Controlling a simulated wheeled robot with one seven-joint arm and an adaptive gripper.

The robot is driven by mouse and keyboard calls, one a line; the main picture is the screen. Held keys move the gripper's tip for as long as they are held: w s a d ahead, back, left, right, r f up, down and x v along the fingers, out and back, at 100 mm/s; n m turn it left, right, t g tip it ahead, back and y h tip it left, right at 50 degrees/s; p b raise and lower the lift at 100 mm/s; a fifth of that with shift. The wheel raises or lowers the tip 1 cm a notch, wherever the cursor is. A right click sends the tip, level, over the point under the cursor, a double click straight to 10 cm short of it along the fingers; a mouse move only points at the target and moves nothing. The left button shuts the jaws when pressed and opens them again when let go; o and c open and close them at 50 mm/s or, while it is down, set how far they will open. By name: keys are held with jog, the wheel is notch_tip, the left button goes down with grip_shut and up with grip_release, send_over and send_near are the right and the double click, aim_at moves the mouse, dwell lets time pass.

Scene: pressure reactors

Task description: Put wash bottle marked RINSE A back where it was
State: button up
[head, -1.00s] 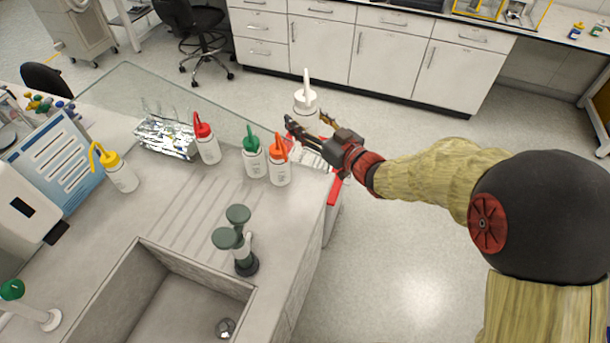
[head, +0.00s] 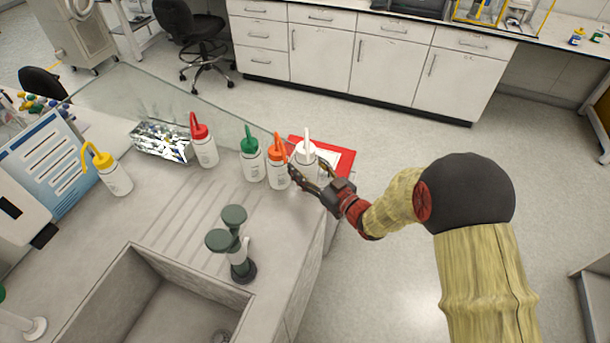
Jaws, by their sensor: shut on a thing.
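My gripper (head: 306,181) is shut on a white-capped wash bottle (head: 307,154) near the right end of the sink counter. The bottle is upright, just right of the orange-capped wash bottle (head: 277,167). Part of its lower body is hidden by my gripper, and I cannot tell whether its base touches the surface. Its label is not readable from here. A red-bordered white sheet (head: 342,157) shows beside and behind the held bottle.
Wash bottles with green (head: 251,160), red (head: 203,145) and yellow (head: 114,175) caps stand on the counter. A foil-covered tray (head: 160,142) is at the back by a clear screen. A dark green tap fitting (head: 238,250) stands by the sink (head: 150,305).

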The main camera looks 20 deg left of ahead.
aim_at(305, 174)
jog(key=shift+f+b, duration=0.45)
jog(key=shift+f, duration=1.3)
jog(key=shift+f, duration=0.15)
jog(key=o, duration=0.8)
jog(key=shift+c, duration=0.2)
jog(key=p+v, duration=0.2)
jog(key=v, duration=1)
